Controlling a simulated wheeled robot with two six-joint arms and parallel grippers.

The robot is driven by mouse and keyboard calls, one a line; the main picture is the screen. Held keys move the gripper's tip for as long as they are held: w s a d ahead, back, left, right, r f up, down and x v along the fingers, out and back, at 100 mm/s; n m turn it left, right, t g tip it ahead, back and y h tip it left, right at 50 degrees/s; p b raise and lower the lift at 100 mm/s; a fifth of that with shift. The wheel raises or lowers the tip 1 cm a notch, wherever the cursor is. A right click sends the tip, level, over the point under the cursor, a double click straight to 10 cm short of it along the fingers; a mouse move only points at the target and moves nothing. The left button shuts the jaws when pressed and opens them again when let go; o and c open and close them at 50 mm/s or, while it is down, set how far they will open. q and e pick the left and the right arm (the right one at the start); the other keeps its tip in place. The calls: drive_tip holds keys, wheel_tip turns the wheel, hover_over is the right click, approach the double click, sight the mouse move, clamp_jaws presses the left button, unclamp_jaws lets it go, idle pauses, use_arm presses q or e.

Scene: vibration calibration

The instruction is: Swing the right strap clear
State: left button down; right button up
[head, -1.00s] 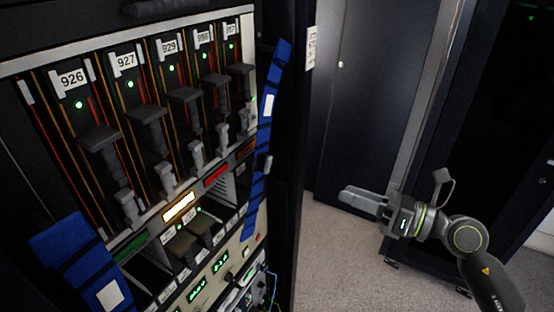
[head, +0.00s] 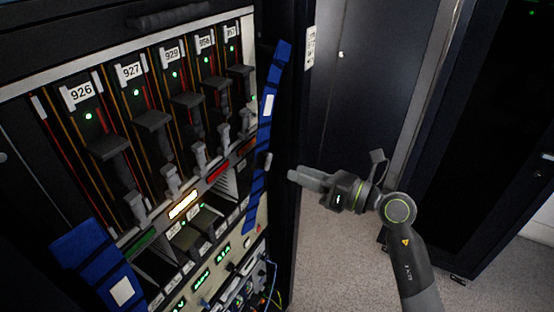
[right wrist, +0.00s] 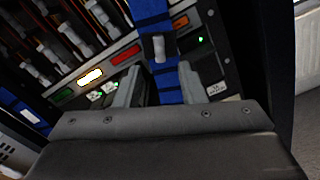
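The right strap (head: 276,80) is a long blue band running down the right edge of the rack front, with a white label and a small grey knob (head: 267,160). In the right wrist view the strap (right wrist: 152,12) runs down between my fingers, with the grey knob (right wrist: 159,47) in front of it. My right gripper (head: 294,175) points left at the strap, just right of the knob and apart from it. Its fingers (right wrist: 164,78) are open with nothing gripped. My left gripper is not in view.
A second blue strap (head: 95,262) crosses the rack's lower left. Between the straps are numbered modules with grey levers (head: 152,122) and lit indicators. Cables (head: 262,285) hang at the lower right of the rack.

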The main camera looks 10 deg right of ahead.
sight(271, 162)
drive_tip(key=p+x, duration=0.1)
drive_tip(key=x, duration=0.6)
drive_tip(key=shift+p, duration=0.4)
drive_tip(key=shift+c, duration=0.3)
clamp_jaws()
